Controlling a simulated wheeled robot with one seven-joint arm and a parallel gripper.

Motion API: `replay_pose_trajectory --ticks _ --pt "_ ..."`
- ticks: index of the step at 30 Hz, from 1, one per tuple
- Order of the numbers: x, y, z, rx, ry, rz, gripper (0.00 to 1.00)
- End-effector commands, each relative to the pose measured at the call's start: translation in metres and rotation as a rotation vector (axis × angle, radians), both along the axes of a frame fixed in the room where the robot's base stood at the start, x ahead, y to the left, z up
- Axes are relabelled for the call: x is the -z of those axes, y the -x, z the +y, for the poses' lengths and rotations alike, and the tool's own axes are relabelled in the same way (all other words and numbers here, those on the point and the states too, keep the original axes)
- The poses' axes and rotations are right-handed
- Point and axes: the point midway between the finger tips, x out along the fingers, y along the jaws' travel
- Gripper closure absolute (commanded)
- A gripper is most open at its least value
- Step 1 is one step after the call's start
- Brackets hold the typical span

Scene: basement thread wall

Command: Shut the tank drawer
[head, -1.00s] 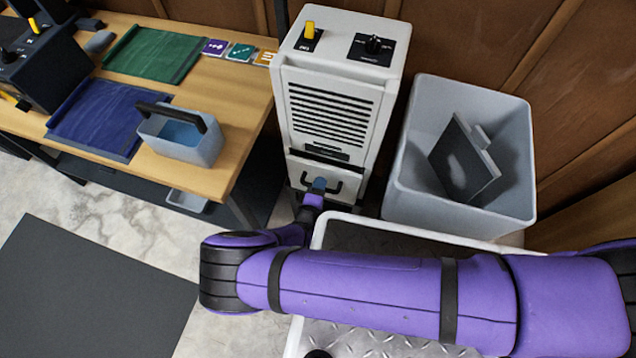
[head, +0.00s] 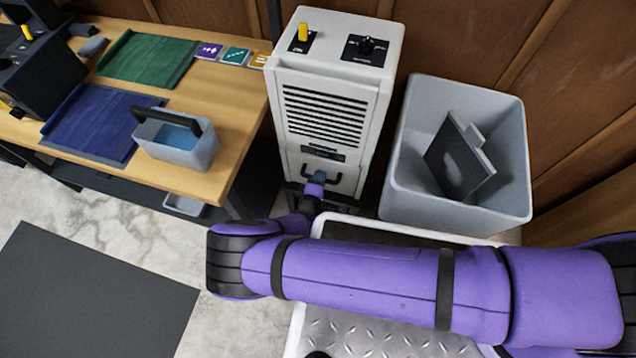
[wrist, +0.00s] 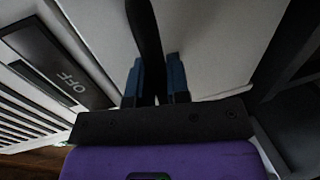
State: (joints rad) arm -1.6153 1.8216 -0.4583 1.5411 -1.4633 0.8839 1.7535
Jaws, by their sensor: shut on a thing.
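The white dehumidifier (head: 330,45) stands against the wall at the back centre in the head view. Its tank drawer (head: 352,178) is at the bottom, below the vents, and looks about flush with the body; any small gap is hard to tell. My gripper (head: 319,177) is at the drawer's black handle. In the wrist view its blue finger pads (wrist: 155,82) are shut on either side of the dark handle bar (wrist: 145,30), against the pale drawer front (wrist: 210,45). Part of the handle is hidden behind the gripper.
A grey bin (head: 455,205) holding a dark panel (head: 460,160) stands right of the dehumidifier. A wooden table (head: 215,100) with mats and a grey caddy (head: 180,150) is at left. A label reading OFF (wrist: 70,85) shows in the wrist view.

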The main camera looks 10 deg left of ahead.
Motion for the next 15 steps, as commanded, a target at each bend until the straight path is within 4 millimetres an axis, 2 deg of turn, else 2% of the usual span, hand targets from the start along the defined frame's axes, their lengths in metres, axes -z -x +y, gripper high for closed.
replay_pose_trajectory --ticks 3,4,6,7,15 --pt "-0.0009 -0.0031 -0.0002 0.000 0.000 -0.002 1.00" --pt "-0.0009 -0.0033 -0.0003 0.000 0.000 -0.003 0.79" --pt "-0.0010 -0.0032 -0.0004 0.000 0.001 -0.003 0.63" --pt "-0.0009 -0.0030 -0.0003 0.000 0.001 -0.002 0.58" --pt "-0.0008 -0.0013 0.0000 0.000 0.000 -0.002 0.58"
